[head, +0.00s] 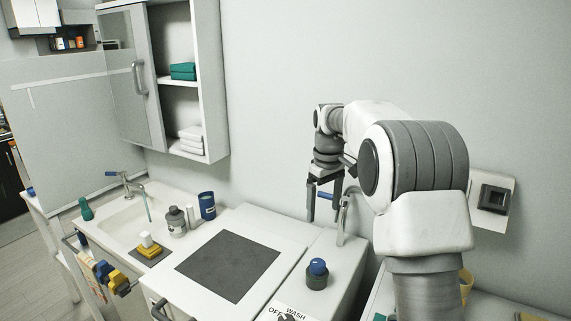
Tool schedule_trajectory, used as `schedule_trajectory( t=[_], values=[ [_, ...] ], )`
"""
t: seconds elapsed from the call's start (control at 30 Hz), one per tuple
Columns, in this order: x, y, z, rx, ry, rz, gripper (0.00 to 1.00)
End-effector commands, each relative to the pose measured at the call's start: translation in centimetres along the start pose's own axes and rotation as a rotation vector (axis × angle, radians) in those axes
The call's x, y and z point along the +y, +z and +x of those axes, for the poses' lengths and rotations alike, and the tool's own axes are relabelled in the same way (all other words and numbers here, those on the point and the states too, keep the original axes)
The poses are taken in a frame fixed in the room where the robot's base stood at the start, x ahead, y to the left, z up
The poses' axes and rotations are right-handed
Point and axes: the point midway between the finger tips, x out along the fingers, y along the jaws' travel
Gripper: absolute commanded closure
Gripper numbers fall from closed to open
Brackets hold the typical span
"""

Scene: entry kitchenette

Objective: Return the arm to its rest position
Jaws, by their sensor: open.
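My gripper (324,199) hangs pointing down at the end of my white and grey arm, on the right of the head view. Its two dark fingers are apart, with nothing seen between them.
A dark mat (228,265) lies on the counter. A blue-topped knob (317,268) stands to its right. Bottles (176,221) and a blue can (207,206) stand beside the sink (118,224). An open cabinet (187,112) hangs on the wall; a wall switch (493,198) is at right.

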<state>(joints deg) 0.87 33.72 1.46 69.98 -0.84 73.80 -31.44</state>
Motion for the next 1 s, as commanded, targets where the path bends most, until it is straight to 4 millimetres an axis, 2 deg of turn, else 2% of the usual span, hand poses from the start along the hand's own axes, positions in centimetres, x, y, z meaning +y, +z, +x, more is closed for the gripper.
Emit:
schedule_trajectory(
  t=[0.03,0.2,0.5,0.77,1.0],
  values=[
    [-0.6,0.9,-1.6,0.017,0.012,0.018,0.08],
    [-2.7,4.2,-5.4,0.067,0.042,0.089,0.08],
    [-7.0,11.0,-9.8,0.16,0.084,0.216,0.08],
    [-10.9,17.4,-11.2,0.247,0.11,0.324,0.08],
    [-14.5,23.2,-10.4,0.331,0.123,0.424,0.08]
  ],
)
